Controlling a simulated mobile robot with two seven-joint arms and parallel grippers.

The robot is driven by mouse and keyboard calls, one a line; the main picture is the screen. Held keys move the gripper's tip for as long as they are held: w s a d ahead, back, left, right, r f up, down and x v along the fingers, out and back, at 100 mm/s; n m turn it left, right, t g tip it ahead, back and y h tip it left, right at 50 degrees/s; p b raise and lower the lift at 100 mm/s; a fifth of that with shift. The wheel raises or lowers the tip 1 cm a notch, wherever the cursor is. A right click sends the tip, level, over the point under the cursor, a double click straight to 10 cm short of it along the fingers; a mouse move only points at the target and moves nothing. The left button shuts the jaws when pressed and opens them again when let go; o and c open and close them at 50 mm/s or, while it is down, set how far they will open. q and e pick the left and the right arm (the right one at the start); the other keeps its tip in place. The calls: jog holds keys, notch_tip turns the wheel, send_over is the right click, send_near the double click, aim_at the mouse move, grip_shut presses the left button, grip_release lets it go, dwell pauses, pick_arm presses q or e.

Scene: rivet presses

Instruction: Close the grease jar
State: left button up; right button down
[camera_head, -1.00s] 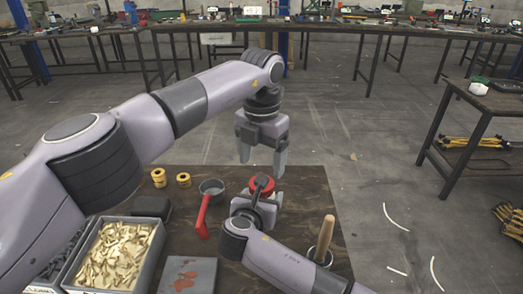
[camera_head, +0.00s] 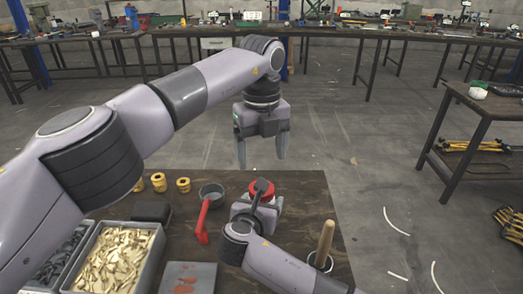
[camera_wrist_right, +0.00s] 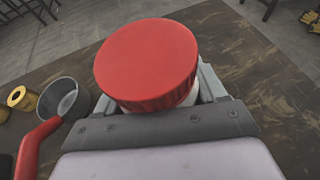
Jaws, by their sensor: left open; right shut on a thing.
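The grease jar (camera_wrist_right: 197,93) is a white jar, mostly hidden under its red lid (camera_wrist_right: 148,62). The lid sits on top of the jar's mouth; I cannot tell how tightly. In the head view the red lid (camera_head: 277,187) is partly covered by my right gripper (camera_head: 256,205), which is shut around the jar at the table's far side. In the wrist view the grey fingers flank the jar below the lid. My left gripper (camera_head: 262,155) is open and empty, pointing down above the lid and apart from it.
On the wooden table (camera_head: 300,205) stand a grey pot (camera_head: 211,190) with a red handle, small yellow rolls (camera_head: 183,185), a grey bin (camera_head: 118,258) of pale parts, and a cup with a wooden handle (camera_head: 326,240). The far right table corner is clear.

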pick_arm(q)
jog(key=shift+f, duration=4.05)
jog(key=c, duration=1.1)
jog(key=m, duration=1.3)
